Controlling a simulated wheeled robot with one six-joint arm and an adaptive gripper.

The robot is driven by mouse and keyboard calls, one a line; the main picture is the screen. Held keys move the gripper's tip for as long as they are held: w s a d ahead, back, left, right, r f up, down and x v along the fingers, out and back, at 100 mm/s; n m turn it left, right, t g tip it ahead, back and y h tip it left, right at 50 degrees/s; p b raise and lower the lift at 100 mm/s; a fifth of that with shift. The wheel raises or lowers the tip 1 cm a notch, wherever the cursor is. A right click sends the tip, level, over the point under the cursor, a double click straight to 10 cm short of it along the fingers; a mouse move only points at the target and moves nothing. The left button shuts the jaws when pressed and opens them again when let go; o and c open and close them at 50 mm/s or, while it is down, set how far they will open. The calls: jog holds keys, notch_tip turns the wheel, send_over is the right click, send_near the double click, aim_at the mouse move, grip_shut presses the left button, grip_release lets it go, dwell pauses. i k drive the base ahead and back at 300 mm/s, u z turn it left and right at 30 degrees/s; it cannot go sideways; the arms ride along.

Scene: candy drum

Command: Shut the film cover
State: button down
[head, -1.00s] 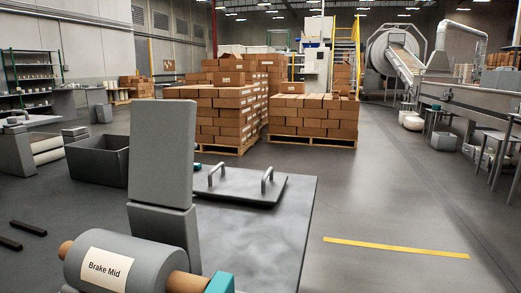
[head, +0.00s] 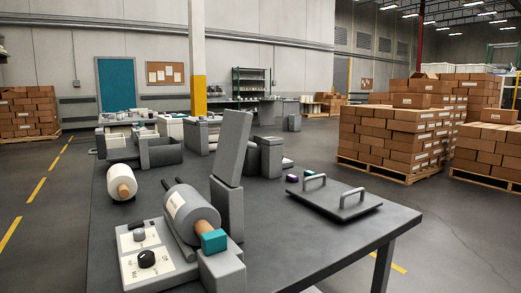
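On the dark table (head: 300,250) a grey film-roll unit holds a grey roll (head: 190,212) with a pale label and a brown core. A teal block (head: 214,241) sits at the core's near end. A tall grey panel (head: 232,145) stands up behind the roll, leaning slightly right; it looks like the film cover, raised open. A flat dark plate with two metal handles (head: 335,197) lies on the table to its right. The panel's hinge is not clear. My gripper is not in view.
Stacked boxes on pallets (head: 395,140) stand right. Floor (head: 455,235) is clear at the right front.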

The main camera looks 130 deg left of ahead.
aim_at(233, 142)
jog(key=z, duration=3)
jog(key=k, duration=2.7)
jog(key=z, duration=1.25)
jog(key=k, duration=0.25)
jog(key=u, duration=0.35)
